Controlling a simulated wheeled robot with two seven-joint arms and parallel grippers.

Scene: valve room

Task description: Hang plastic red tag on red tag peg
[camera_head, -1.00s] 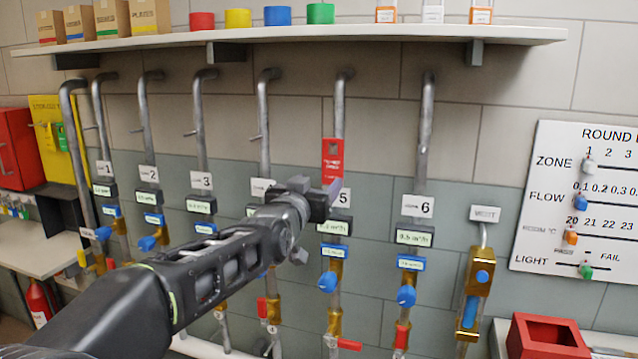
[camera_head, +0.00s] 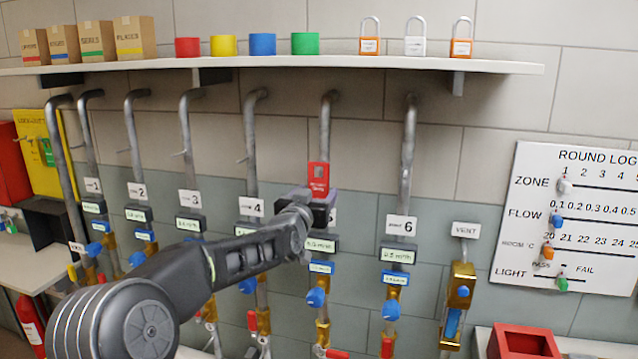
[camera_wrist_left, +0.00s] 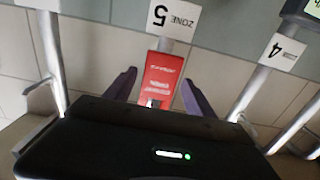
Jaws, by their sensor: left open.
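The red plastic tag (camera_head: 318,178) is upright in front of the zone 5 pipe (camera_head: 326,125), its lower part hidden by my left gripper. It also shows upside down in the left wrist view (camera_wrist_left: 162,78), with white print and a dark slot end. My left gripper (camera_head: 318,203) is open, one purple finger on each side of the tag in the wrist view (camera_wrist_left: 155,90), with a gap to each. Whether the tag hangs on a peg is hidden. Thin bare pegs stick out from other pipes, such as the zone 4 pipe (camera_head: 251,150). My right gripper is not in view.
A shelf (camera_head: 350,68) with boxes, coloured cups and padlocks runs above the pipes. The zone 5 label (camera_wrist_left: 172,18) and zone 4 label (camera_wrist_left: 280,52) are close by. A white log board (camera_head: 570,215) hangs at right. A red open box (camera_head: 522,342) is below.

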